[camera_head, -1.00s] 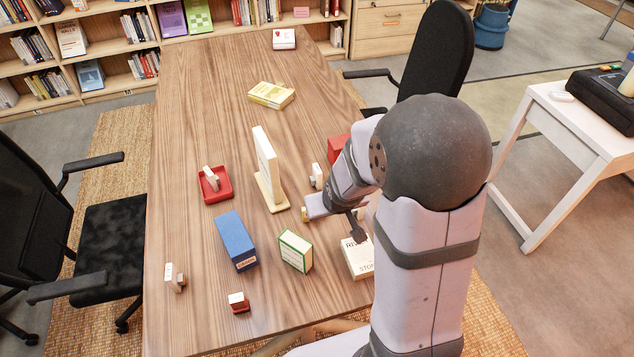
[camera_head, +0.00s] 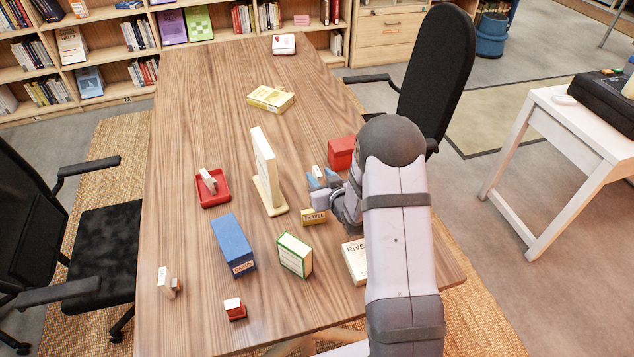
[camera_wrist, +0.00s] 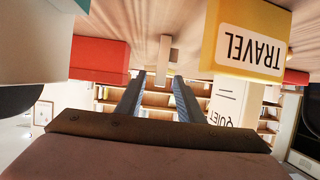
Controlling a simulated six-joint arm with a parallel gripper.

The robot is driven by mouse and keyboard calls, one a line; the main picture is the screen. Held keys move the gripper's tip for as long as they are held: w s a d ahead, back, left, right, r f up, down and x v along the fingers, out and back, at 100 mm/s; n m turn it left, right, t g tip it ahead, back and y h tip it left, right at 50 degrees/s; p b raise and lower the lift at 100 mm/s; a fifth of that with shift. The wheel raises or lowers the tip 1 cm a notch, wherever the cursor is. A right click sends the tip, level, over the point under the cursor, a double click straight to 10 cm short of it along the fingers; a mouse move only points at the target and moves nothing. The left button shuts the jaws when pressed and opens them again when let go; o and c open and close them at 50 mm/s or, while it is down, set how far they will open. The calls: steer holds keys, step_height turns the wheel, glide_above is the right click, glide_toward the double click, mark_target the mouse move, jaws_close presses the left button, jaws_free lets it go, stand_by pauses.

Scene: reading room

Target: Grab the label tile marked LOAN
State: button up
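No LOAN lettering is readable on any tile. A small pale tile block (camera_head: 317,171) stands behind my gripper (camera_head: 322,181). In the wrist view a pale upright piece (camera_wrist: 164,58) shows beyond and between my two fingers (camera_wrist: 157,88), which are apart with nothing held. Other small pale tiles are on the table: one in a red tray (camera_head: 209,182), one at the front left (camera_head: 163,281), and one on a red base (camera_head: 233,304). Their markings are too small to read.
A yellow TRAVEL box (camera_head: 314,217) stands close in front of my gripper, and in the wrist view (camera_wrist: 247,42). A red box (camera_head: 341,151) is behind it, right. A white upright sign (camera_head: 265,163) is left; blue and green-edged boxes (camera_head: 233,243) (camera_head: 295,255) stand nearer.

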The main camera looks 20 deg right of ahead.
steer(key=shift+f+p+x, duration=0.2)
steer(key=shift+p+x, duration=0.25)
steer(key=shift+x, duration=1.3)
steer(key=shift+f+p+x, duration=0.2)
steer(key=shift+p+x, duration=0.25)
steer(key=shift+x, duration=1.3)
steer(key=shift+s, duration=0.15)
jaws_close()
